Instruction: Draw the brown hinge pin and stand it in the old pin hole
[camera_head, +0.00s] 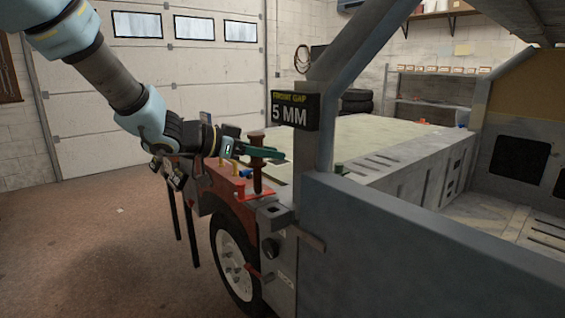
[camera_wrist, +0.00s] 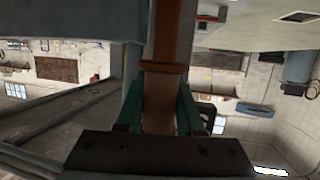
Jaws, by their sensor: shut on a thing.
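The brown hinge pin (camera_head: 257,168) is upright, with a wide head at its top. My gripper (camera_head: 258,150) reaches in from the left with green fingers and is shut on the pin just below the head. In the wrist view the brown pin (camera_wrist: 172,45) runs between the green fingers, with a collar across it. The pin's lower end comes down at a red plate (camera_head: 246,194) on top of the hinge corner. I cannot tell whether the end is in a hole or just above it. The old pin hole cannot be made out.
A sign reading 5 MM (camera_head: 294,111) is on the grey frame post, just right of my gripper. Small yellow pegs (camera_head: 235,169) and a blue piece (camera_head: 246,173) stand on the red fender near the pin. The grey door panel (camera_head: 420,250) fills the right foreground.

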